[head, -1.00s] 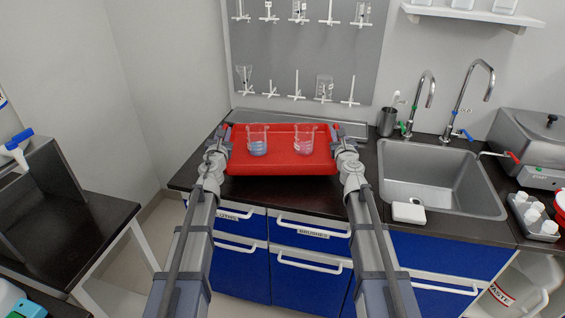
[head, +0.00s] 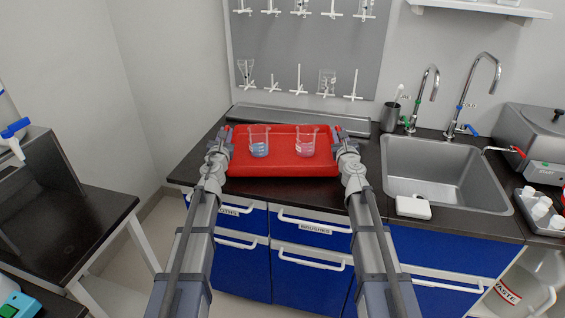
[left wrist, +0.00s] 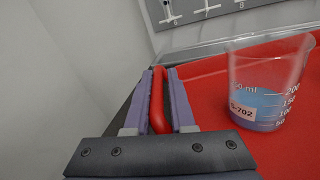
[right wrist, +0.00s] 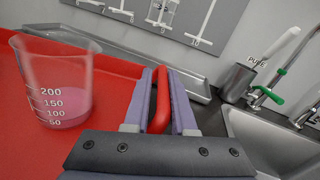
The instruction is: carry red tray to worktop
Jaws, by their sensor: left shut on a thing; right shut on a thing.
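The red tray (head: 282,163) is in the middle of the head view, over the dark worktop (head: 357,200) left of the sink. I cannot tell whether it touches the worktop. Two beakers stand upright in it: one with blue liquid (head: 259,148) at left and one with pink liquid (head: 305,148) at right. My left gripper (left wrist: 158,100) is shut on the tray's left handle, and my right gripper (right wrist: 161,100) is shut on its right handle. The left wrist view shows the blue beaker (left wrist: 262,90) labelled S-702; the right wrist view shows the pink beaker (right wrist: 60,80).
The sink (head: 445,175) lies to the right, with a white block (head: 413,207) at its near left corner. A grey metal tray (head: 290,119) lies behind the red tray along the wall. A metal cup (head: 390,117) and taps stand behind the sink. Blue drawers (head: 310,250) are below.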

